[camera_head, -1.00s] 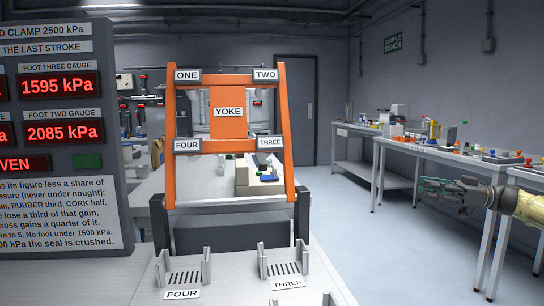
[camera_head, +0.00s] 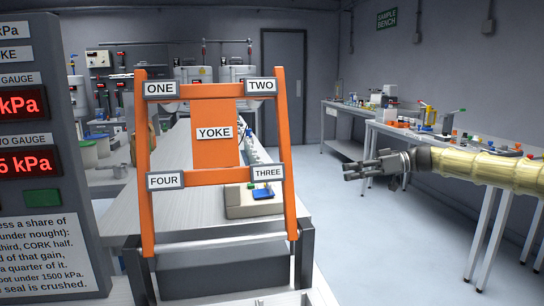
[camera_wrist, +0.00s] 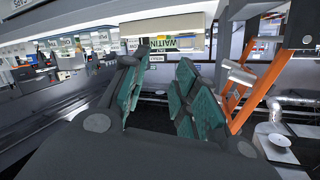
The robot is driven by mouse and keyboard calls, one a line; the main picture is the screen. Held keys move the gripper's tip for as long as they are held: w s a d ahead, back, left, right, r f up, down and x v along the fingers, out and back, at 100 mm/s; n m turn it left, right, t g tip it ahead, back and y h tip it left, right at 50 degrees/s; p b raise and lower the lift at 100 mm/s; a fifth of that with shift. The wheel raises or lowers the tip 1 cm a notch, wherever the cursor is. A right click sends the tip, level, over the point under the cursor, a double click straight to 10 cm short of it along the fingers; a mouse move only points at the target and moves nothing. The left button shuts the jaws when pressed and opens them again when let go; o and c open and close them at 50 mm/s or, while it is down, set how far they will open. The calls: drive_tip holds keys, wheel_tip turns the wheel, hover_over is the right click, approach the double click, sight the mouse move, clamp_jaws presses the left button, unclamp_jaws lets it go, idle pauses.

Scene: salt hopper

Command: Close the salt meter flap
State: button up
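I cannot pick out the salt meter flap with certainty in either view. My gripper (camera_head: 364,169) reaches in from the right in the head view, in the air over the aisle and pointing left. In the wrist view its two green-padded fingers (camera_wrist: 158,88) stand apart, with nothing seen between them. It touches nothing that I can see. Pale grey vessels (camera_head: 191,74) stand at the far back left, too small to show a flap.
An orange frame labelled YOKE (camera_head: 214,156) stands close in front; it also shows at right in the wrist view (camera_wrist: 270,88). A gauge panel (camera_head: 30,225) is at left. Benches with small items (camera_head: 445,140) line the right. The floor (camera_head: 350,235) between is clear.

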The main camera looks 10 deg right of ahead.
drive_tip(key=w+a+r+m+g+h+p, duration=0.1)
drive_tip(key=a+r+m+g+h+p, duration=0.2)
drive_tip(key=a+p, duration=0.7)
drive_tip(key=w+a+r+m+h+p, duration=0.1)
drive_tip(key=a+r+m+h+p, duration=0.4)
drive_tip(key=p, duration=1)
drive_tip(key=w+a+r+m+g+h+p, duration=0.15)
drive_tip(key=a+r+h+p, duration=0.3)
drive_tip(key=a+p, duration=0.6)
drive_tip(key=shift+m+g+h, duration=0.25)
drive_tip(key=shift+m+h, duration=0.1)
drive_tip(key=shift+h, duration=0.1)
drive_tip(key=shift+s+f+p, duration=0.2)
drive_tip(key=shift+f+p, duration=1.4)
drive_tip(key=shift+f, duration=1.3)
drive_tip(key=shift+s+f+p, duration=0.2)
drive_tip(key=shift+f+p, duration=1.35)
drive_tip(key=shift+f, duration=1.35)
clamp_jaws()
